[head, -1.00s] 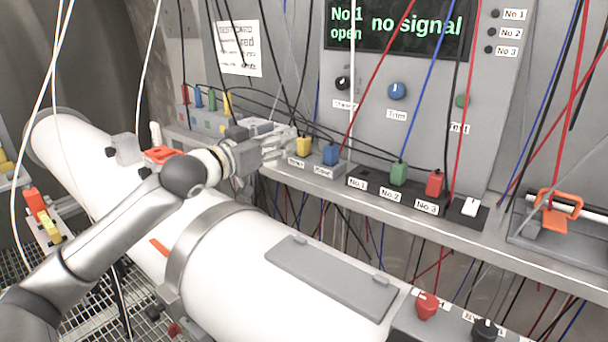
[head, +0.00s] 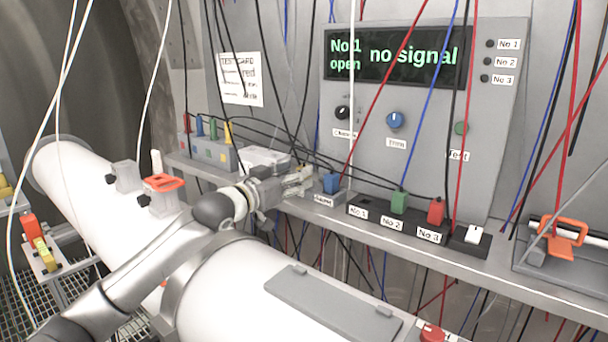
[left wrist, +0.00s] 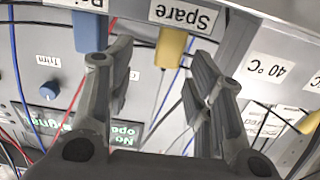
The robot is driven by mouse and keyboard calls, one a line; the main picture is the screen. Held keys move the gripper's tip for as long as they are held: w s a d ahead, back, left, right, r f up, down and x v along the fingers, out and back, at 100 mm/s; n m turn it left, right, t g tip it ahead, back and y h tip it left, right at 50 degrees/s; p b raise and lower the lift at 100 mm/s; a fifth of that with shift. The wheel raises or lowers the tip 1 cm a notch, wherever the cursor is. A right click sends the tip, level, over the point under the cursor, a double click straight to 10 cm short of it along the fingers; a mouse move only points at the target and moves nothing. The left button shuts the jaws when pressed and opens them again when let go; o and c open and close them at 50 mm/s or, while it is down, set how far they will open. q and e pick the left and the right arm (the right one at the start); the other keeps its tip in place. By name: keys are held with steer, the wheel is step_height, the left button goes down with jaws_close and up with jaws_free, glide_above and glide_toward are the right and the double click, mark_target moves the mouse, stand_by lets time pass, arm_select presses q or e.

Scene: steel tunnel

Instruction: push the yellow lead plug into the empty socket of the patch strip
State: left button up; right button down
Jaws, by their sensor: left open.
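The yellow lead plug (left wrist: 173,48) hangs by the "Spare" label in the left wrist view, between the spread fingers of my left gripper (left wrist: 162,70). The fingers stand apart from it on both sides. In the head view my left gripper (head: 300,180) covers the yellow plug, left of the blue plug (head: 331,183). The black patch strip (head: 375,213) lies to the right on the ledge. Its No.2 place holds a green plug (head: 398,203) and its No.3 place a red plug (head: 436,211). No plug stands at No.1. My right gripper is not in view.
The display (head: 398,56) reads "No.1 open" and "no signal". Several hanging leads cross the space before the panel. A grey box with coloured plugs (head: 212,150) stands left. A white pipe (head: 235,280) runs below my left arm. An orange-handled clamp (head: 562,232) sits right.

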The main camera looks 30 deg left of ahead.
mark_target(304, 166)
arm_select(q)
steer(key=shift+w+a+r+p, duration=0.1)
steer(key=shift+w+r+p, duration=0.05)
steer(key=shift+w+p, duration=0.2)
steer(key=w+p, duration=0.1)
steer(key=w, duration=0.2)
steer(key=shift+w+a+p, duration=0.15)
steer(key=shift+w+p, duration=0.1)
steer(key=shift+p, duration=0.05)
steer(key=shift+w+f, duration=0.25)
steer(key=shift+w, duration=0.25)
steer(key=c, duration=1)
